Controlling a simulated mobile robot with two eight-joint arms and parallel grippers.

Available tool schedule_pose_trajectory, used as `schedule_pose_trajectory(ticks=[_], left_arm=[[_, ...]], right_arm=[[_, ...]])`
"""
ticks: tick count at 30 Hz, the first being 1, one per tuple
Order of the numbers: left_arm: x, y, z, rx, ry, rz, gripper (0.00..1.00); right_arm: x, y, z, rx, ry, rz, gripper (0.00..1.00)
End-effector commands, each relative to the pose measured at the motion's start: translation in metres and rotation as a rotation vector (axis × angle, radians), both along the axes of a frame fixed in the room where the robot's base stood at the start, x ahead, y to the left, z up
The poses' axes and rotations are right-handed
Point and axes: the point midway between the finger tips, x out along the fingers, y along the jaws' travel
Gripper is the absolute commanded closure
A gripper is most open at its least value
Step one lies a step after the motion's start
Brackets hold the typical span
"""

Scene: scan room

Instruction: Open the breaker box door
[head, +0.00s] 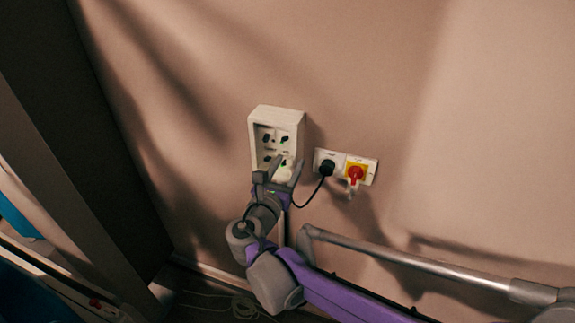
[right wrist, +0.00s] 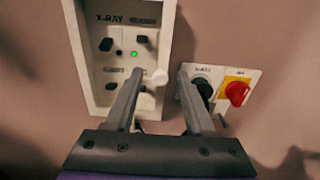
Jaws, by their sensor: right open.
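The breaker box (head: 277,144) is a white wall box with a recessed front bearing black switches and a small green light. It also shows in the right wrist view (right wrist: 100,70), with the lettering "X-RAY". I cannot make out a separate door panel. My right gripper (head: 283,170) is open in front of the box's lower part. My left gripper is not in view.
Right of the box is a wall plate with a black plug (head: 327,167) and hanging cable, beside a yellow plate with a red rotary switch (head: 356,173). A grey rail (head: 420,262) runs low at the right. A dark upright panel (head: 60,120) stands at the left.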

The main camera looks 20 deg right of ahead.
Motion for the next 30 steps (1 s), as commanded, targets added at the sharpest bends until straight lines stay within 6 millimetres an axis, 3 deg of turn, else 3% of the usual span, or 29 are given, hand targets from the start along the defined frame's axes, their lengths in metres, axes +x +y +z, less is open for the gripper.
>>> schedule_pose_trajectory(ticks=[3,12,30], left_arm=[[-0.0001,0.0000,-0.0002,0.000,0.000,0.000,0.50],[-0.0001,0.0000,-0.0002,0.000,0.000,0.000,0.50],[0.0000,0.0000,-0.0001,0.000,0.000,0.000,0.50]], right_arm=[[-0.0002,0.0002,-0.0002,0.000,0.000,0.000,0.49],[-0.0006,0.0003,-0.0001,0.000,0.000,0.000,1.00],[-0.0005,0.0003,0.0000,0.000,0.000,0.000,1.00]])
